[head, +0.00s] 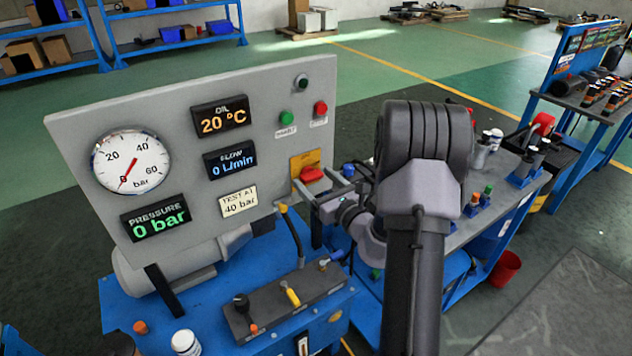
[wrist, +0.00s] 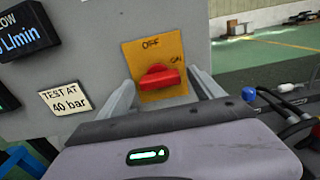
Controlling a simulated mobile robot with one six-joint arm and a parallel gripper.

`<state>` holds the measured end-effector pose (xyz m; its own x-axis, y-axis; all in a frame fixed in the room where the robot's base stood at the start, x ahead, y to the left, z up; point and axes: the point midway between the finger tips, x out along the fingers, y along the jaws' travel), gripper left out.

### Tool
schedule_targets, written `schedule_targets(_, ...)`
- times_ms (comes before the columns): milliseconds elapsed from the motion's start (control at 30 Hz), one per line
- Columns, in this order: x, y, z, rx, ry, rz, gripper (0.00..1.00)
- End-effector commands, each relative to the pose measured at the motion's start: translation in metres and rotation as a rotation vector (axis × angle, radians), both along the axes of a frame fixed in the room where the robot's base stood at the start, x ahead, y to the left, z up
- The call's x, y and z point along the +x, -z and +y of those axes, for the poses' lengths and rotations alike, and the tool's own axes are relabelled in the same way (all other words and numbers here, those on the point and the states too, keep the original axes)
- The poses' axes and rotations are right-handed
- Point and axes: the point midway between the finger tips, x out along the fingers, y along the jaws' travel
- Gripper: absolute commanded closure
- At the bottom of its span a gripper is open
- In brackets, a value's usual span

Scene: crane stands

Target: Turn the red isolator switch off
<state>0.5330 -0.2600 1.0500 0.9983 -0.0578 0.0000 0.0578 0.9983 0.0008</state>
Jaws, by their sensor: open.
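The red isolator switch (head: 311,175) sits on a yellow plate at the right edge of the grey panel. In the wrist view, the red handle (wrist: 159,77) lies roughly level, its right end towards the ON mark; OFF is printed above it. My gripper (head: 317,187) is open in front of the switch. In the wrist view, the fingers of my gripper (wrist: 161,76) appear on the left and right of the handle, with gaps on both sides. I cannot tell how far the fingertips are from the plate.
The grey panel (head: 180,90) carries a dial, displays reading 0 bar and 0 L/min, and green and red buttons. Below it is a dark valve block (head: 285,300) with levers on the blue bench. A hose (head: 293,235) hangs left of my gripper. Another bench stands behind my arm.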

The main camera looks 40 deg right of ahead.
Motion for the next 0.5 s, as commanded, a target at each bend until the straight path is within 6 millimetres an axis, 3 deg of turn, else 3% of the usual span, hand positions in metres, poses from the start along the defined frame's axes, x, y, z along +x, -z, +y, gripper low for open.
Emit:
schedule_targets(200,0.0005,-0.0001,0.0000,0.000,0.000,0.000,0.24)
schedule_targets(500,0.0003,-0.0001,0.0001,0.000,0.000,0.000,0.81)
